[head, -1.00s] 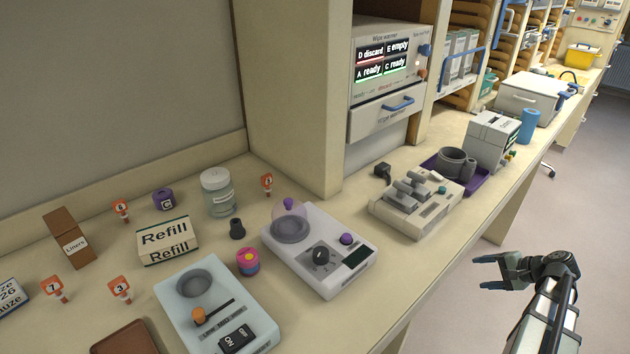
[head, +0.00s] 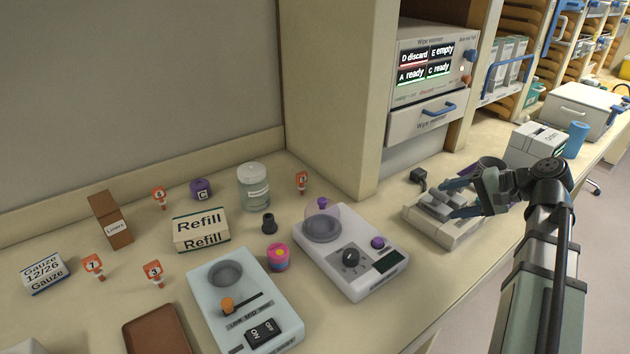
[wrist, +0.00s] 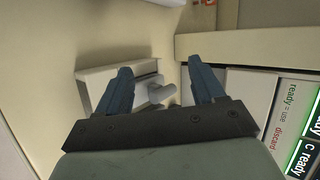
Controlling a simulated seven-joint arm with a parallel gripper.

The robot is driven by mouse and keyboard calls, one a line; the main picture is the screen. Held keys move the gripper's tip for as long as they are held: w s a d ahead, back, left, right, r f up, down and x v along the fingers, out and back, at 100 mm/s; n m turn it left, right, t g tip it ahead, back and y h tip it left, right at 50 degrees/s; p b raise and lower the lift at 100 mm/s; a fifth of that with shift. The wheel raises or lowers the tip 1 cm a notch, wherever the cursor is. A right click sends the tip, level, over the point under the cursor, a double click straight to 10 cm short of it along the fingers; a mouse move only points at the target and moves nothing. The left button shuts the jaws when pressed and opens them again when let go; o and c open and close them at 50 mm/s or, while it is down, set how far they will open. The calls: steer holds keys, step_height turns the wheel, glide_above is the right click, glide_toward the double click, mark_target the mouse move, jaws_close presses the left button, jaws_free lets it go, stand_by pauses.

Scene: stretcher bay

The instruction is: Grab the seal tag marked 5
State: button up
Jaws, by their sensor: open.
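Several orange-and-white seal tags stand on the counter in the head view. One tag (head: 94,265) reads 7 and one (head: 153,272) reads 3. A tag at the back (head: 159,197) looks like 6, and the small mark on the tag right of the jar (head: 302,182) is too small to read surely. I cannot make out a 5 on any tag. My gripper (head: 453,198) is open and empty over the grey device at the right, well right of all the tags. In the wrist view my gripper (wrist: 160,68) shows that device between its fingers; no tag shows there.
A lidded jar (head: 254,187), a Refill box (head: 201,230), a pink-and-purple tub (head: 278,257), a white scale-like device (head: 368,272) and a pale blue device (head: 270,300) crowd the counter. The wipe warmer (head: 432,85) stands behind the grey device (head: 432,232).

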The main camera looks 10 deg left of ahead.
steer(key=s+a+r+n+g, duration=0.1)
steer(key=a+r+n+g, duration=0.15)
steer(key=a, duration=0.55)
steer(key=s+a+r+n+g, duration=0.1)
steer(key=s+a+r+n, duration=0.15)
steer(key=a, duration=0.65)
steer(key=n+t+h, duration=0.3)
steer(key=n+h, duration=0.4)
steer(key=n, duration=0.3)
glide_toward(302, 174)
steer(key=shift+g, duration=0.25)
steer(key=x, duration=0.5)
steer(key=shift+w+a+f, duration=0.15)
steer(key=shift+w+a, duration=0.1)
steer(key=shift+a, duration=0.25)
steer(key=shift+d+x, duration=0.2)
steer(key=shift+x, duration=1.15)
steer(key=shift+d+x, duration=0.2)
steer(key=shift+x, duration=1.15)
steer(key=shift+w+f, duration=0.1)
steer(key=shift+w, duration=0.05)
steer(key=shift+c, duration=0.3)
steer(key=c, duration=1)
